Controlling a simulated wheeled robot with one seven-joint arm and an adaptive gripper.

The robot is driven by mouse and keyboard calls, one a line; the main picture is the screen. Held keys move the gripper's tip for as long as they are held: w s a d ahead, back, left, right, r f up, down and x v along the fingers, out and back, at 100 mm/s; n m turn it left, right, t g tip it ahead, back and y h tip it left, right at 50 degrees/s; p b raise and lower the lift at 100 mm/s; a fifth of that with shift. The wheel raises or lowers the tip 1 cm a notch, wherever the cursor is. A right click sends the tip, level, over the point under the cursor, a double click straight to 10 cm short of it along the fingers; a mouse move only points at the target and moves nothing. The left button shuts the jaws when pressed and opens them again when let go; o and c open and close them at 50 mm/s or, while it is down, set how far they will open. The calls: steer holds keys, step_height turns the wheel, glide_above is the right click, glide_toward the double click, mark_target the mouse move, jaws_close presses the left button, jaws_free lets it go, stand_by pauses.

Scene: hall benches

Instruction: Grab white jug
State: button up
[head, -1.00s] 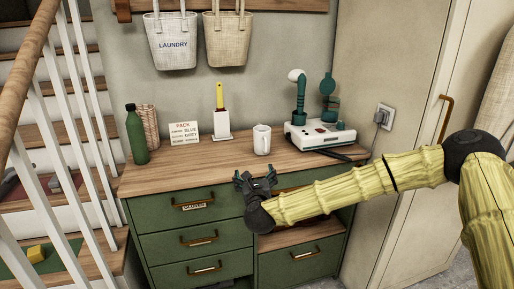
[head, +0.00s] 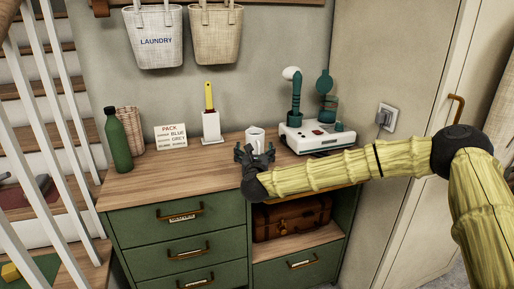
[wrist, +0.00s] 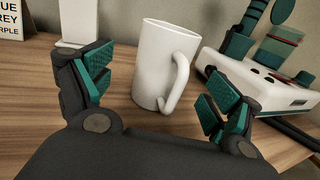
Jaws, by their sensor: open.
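The white jug (head: 256,135) stands upright on the wooden top of the green cabinet, in front of the wall. In the head view its lower part is hidden behind my gripper (head: 254,153). In the wrist view the jug (wrist: 163,62) stands just beyond and between my fingertips (wrist: 160,92), with its handle on the right side, turned toward my right finger. My gripper is open and empty, with teal pads on both fingers.
A white and teal device (head: 318,138) stands right of the jug. A white holder with a yellow-handled tool (head: 211,126), a sign (head: 171,136) and a green bottle (head: 118,140) stand to the left. The worktop (head: 180,170) at front left is clear.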

mark_target(255, 148)
steer(key=shift+w+f+p, duration=0.15)
steer(key=shift+w, duration=1.15)
steer(key=shift+w+f+p, duration=0.1)
steer(key=shift+w+p, duration=0.05)
steer(key=shift+w, duration=1.1)
steer(key=c, duration=1.3)
